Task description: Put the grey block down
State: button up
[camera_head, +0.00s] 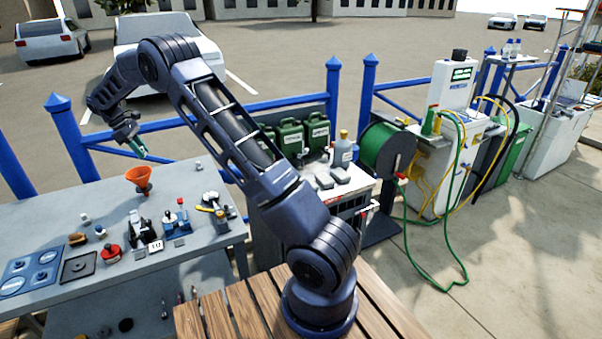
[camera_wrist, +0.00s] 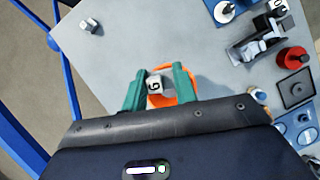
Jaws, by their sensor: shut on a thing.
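My gripper (camera_head: 139,148) is raised above the back of the grey workbench (camera_head: 190,263), close to the orange funnel (camera_head: 139,180). In the wrist view its teal fingers (camera_wrist: 159,80) are shut on a small grey block (camera_wrist: 154,87) with a dark digit on its face. The block is held clear of the bench, with the orange funnel (camera_wrist: 180,99) seen behind and below it. In the head view the held block is too small to make out.
Another small block (camera_wrist: 90,26) lies near the bench edge, with bare bench around it. A black clamp-like device (camera_head: 143,230), a red knob (camera_head: 111,253) and a black square tray (camera_head: 78,267) crowd the bench's front. Blue railing (camera_head: 215,112) runs behind.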

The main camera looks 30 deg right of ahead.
jog(key=w+d+f+m+g, duration=0.1)
jog(key=w+d+m, duration=0.15)
jog(key=d, duration=0.85)
jog(key=w+d+f+m+g, duration=0.15)
jog(key=w+d, duration=0.25)
jog(key=d, duration=0.7)
jog(key=m+y, duration=0.4)
jog(key=m, duration=0.6)
send_over(323, 170)
jog(key=w, duration=0.1)
notch_tip(323, 170, down, 3)
notch_tip(323, 170, down, 19)
jog(key=shift+w+a+f, duration=0.1)
jog(key=shift+f, duration=0.1)
jog(key=o, duration=1)
jog(key=shift+c, duration=0.2)
